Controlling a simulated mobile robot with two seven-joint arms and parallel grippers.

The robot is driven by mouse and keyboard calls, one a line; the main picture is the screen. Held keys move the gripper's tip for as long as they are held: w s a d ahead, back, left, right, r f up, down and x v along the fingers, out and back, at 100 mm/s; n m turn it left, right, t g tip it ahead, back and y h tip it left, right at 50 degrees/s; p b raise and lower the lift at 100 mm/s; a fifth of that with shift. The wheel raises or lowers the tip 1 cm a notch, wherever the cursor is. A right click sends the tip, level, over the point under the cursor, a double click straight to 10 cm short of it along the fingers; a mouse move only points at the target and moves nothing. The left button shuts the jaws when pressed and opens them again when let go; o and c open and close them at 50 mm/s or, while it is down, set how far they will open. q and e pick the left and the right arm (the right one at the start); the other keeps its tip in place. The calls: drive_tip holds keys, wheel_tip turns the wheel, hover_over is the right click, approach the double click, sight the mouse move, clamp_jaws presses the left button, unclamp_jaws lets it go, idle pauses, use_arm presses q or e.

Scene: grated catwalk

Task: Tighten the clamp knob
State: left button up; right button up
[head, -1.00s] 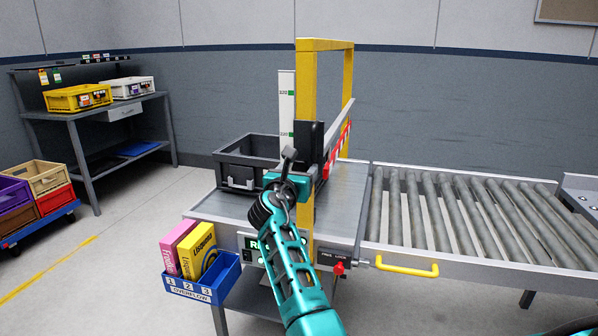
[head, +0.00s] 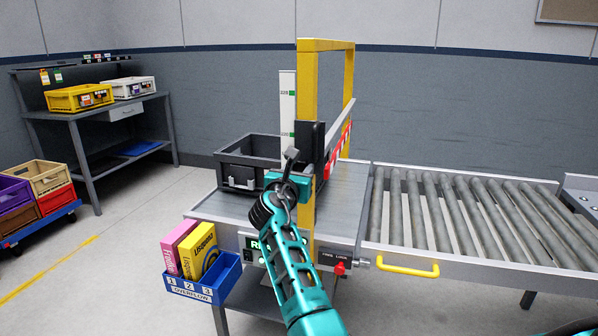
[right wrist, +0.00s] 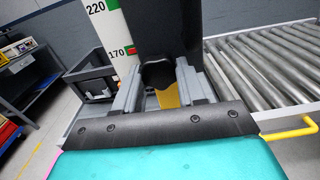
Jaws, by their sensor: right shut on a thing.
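The black clamp block (head: 310,146) sits on the yellow frame post (head: 308,90) of the grey machine table. My right gripper (head: 289,168) is at the block's near side, in front of the post. In the right wrist view a dark rounded knob (right wrist: 158,73) lies between the two grey fingertips (right wrist: 160,84), and the gripper is shut on it. The black block (right wrist: 160,28) rises behind the knob. In the head view my gripper hides most of the knob. A white height scale (head: 287,105) with green marks stands left of the post. My left gripper does not show.
A dark grey tote (head: 236,178) stands left of the post. A roller conveyor (head: 460,205) runs to the right, with a yellow handle (head: 408,271) at its near edge. A blue overflow bin (head: 207,293) with boxes hangs at the table's front left.

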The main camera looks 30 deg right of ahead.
drive_tip(key=m, duration=0.3)
drive_tip(key=m+b, duration=0.1)
drive_tip(key=m, duration=0.4)
drive_tip(key=m+b, duration=0.2)
drive_tip(key=m, duration=0.2)
drive_tip(key=shift+w+m, duration=0.1)
drive_tip(key=shift+m, duration=0.2)
drive_tip(key=m+b, duration=0.2)
drive_tip(key=m, duration=0.1)
drive_tip(key=shift+m, duration=0.3)
drive_tip(key=shift+m+b, duration=0.5)
drive_tip(key=shift+m, duration=0.5)
drive_tip(key=shift+m+b, duration=0.5)
drive_tip(key=shift+m, duration=0.3)
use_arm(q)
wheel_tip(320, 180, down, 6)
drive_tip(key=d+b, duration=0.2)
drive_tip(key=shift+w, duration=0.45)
use_arm(e)
drive_tip(key=shift+r+m, duration=0.15)
drive_tip(key=shift+m, duration=1.75)
